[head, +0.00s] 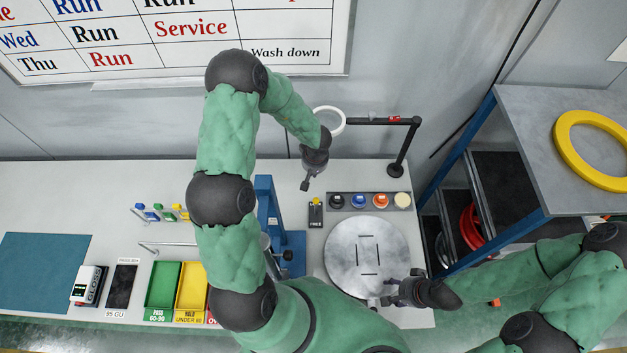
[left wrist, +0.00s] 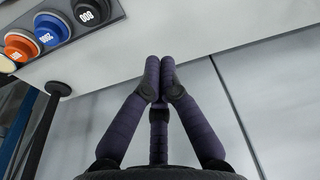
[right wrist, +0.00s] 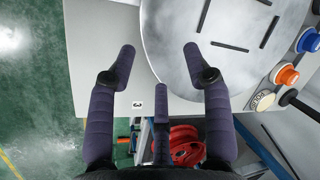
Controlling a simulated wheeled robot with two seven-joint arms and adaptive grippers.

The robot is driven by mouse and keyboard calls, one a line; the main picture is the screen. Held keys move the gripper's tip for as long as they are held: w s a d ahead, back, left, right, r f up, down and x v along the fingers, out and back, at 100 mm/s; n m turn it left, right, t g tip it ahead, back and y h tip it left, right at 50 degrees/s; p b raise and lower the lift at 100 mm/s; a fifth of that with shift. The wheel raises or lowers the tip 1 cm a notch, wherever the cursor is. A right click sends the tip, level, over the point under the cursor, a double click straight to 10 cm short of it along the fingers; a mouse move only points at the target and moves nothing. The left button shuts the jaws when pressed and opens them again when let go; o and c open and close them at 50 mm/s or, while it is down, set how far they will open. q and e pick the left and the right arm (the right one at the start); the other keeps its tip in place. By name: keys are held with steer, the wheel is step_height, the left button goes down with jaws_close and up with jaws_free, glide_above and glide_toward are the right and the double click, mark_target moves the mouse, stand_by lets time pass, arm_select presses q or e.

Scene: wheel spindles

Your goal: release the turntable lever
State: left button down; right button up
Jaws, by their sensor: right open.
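The turntable (head: 350,235) is a round grey metal disc with dark slots, on the right part of the bench. It also shows in the right wrist view (right wrist: 205,25). I cannot make out its lever for certain; a small black block with a yellow top (head: 315,213) stands at its upper left. My right gripper (head: 390,290) is open and empty at the disc's lower right edge; in the right wrist view its fingertips (right wrist: 159,52) are apart, one over the disc. My left gripper (head: 305,186) is shut and empty behind the block; its fingertips (left wrist: 160,62) meet.
A row of coloured pucks (head: 369,201) lies behind the disc. A black stand (head: 397,168) rises behind them. A blue press (head: 268,205) stands left of the disc. Green (head: 163,285) and yellow (head: 190,288) bins lie further left. A shelf (head: 515,115) with a yellow ring stands right.

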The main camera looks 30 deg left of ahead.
mark_target(316, 206)
arm_select(q)
steer(key=shift+s, duration=0.1)
arm_select(e)
steer(key=shift+s, duration=0.1)
arm_select(q)
steer(key=f, duration=0.3)
steer(key=f+b, duration=0.1)
steer(key=f, duration=0.2)
steer(key=w+a+f+b, duration=0.1)
steer(key=f, duration=0.2)
steer(key=shift+a+f, duration=0.1)
steer(key=shift+f, duration=0.2)
arm_select(e)
step_height(316, 206, down, 2)
steer(key=shift+f, duration=0.15)
arm_select(q)
steer(key=shift+f, duration=0.2)
steer(key=shift+s+d+r+b, duration=0.2)
steer(key=shift+s+d, duration=0.45)
steer(key=shift+s, duration=0.05)
steer(key=shift+s+d+r+b, duration=0.15)
steer(key=shift+s+d, duration=0.45)
steer(key=shift+s, duration=0.1)
arm_select(e)
steer(key=shift+f, duration=0.25)
arm_select(q)
steer(key=shift+r, duration=0.1)
arm_select(e)
steer(key=shift+r, duration=0.15)
